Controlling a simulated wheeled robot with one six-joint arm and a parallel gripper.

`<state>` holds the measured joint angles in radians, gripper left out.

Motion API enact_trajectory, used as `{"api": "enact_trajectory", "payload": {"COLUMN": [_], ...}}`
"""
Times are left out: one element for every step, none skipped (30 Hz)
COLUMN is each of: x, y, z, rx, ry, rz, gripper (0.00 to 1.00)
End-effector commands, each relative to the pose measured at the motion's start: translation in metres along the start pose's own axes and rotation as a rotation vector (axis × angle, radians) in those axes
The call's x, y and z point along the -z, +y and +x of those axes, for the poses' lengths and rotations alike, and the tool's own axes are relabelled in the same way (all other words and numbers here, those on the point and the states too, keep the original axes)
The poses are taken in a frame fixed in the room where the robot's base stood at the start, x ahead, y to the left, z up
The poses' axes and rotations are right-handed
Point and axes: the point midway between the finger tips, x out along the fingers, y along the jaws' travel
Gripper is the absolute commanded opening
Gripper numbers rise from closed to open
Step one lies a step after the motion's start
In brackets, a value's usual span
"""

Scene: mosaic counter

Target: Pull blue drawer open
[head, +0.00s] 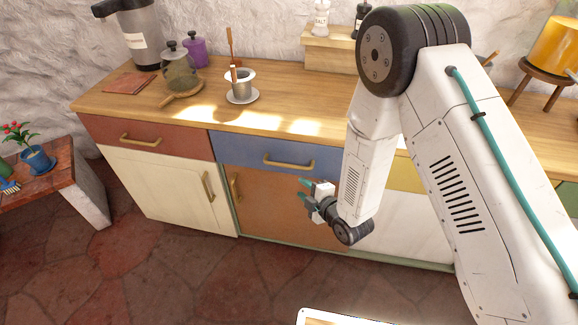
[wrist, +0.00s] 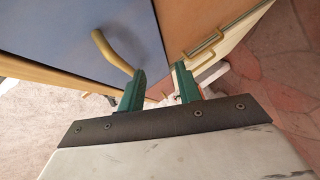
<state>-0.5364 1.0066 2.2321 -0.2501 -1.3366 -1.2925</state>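The blue drawer (head: 240,150) is in the middle of the counter front in the head view and looks closed. Its brass bar handle (head: 289,164) runs along its front. In the wrist view the blue drawer front (wrist: 80,35) fills the upper left, with the curved handle (wrist: 112,52) in front of it. My gripper (head: 303,190) is just below and right of the handle in the head view. Its green fingers are apart with nothing between them in the wrist view (wrist: 161,82). One end of the handle appears close to the left fingertip; contact cannot be told.
An orange-brown door (head: 275,207) lies below the drawer, and a red drawer (head: 115,138) with a cream door (head: 160,188) stands left. A cup on a saucer (head: 242,97) and a dark green pot (head: 180,72) stand on the counter. The stone floor (head: 130,275) in front is clear.

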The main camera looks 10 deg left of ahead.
Motion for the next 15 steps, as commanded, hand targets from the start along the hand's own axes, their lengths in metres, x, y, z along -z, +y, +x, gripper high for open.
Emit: {"api": "enact_trajectory", "payload": {"x": [0.004,0.006,0.009,0.010,0.011,0.012,0.012,0.013,0.013,0.013,0.013,0.014,0.014,0.014,0.014], "y": [0.013,0.020,0.027,0.032,0.035,0.038,0.039,0.039,0.040,0.041,0.041,0.042,0.044,0.045,0.046], "z": [0.001,0.000,-0.001,-0.002,-0.002,-0.002,-0.001,0.000,0.004,0.007,0.011,0.017,0.022,0.027,0.034], "rx": [-0.061,-0.094,-0.130,-0.152,-0.169,-0.187,-0.191,-0.189,-0.189,-0.189,-0.189,-0.188,-0.189,-0.189,-0.189], "ry": [0.020,0.029,0.038,0.042,0.045,0.047,0.046,0.046,0.045,0.046,0.046,0.046,0.046,0.045,0.045], "rz": [-0.041,-0.065,-0.092,-0.111,-0.127,-0.147,-0.157,-0.164,-0.168,-0.169,-0.169,-0.168,-0.167,-0.167,-0.166], "gripper": [0.34,0.34,0.34,0.34,0.34,0.34,0.34,0.34,0.34,0.34,0.34,0.34,0.34,0.34,0.34]}}
